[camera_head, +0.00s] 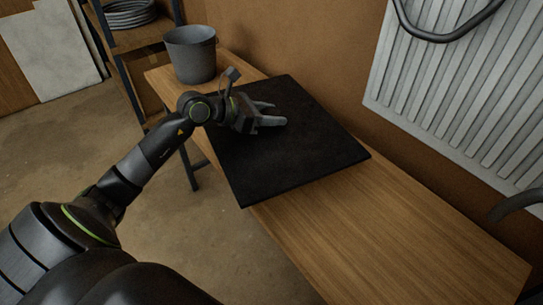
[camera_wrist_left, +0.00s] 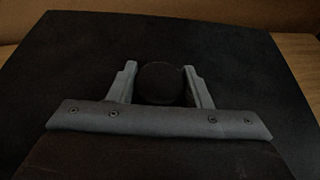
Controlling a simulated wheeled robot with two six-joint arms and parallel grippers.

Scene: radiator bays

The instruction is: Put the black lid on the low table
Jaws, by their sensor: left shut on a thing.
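The black lid (camera_head: 315,145) is a wide, flat, dark square over the middle of the wooden low table (camera_head: 410,225). Its near-left corner sticks out past the table's front edge. I cannot tell whether it rests on the top or hangs slightly above it. My left gripper (camera_head: 268,114) is over the lid's far-left part. In the left wrist view, my left gripper (camera_wrist_left: 160,70) is shut on the lid's round dark knob (camera_wrist_left: 160,84), with a finger on each side. The lid (camera_wrist_left: 255,70) fills most of that view. My right gripper is not in view.
A grey bucket (camera_head: 190,55) stands on the table's far-left end, close to the lid. A white ribbed radiator (camera_head: 455,90) hangs on the brown wall at right. A shelf with a coiled hose (camera_head: 128,13) stands at back left. The table's right part is clear.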

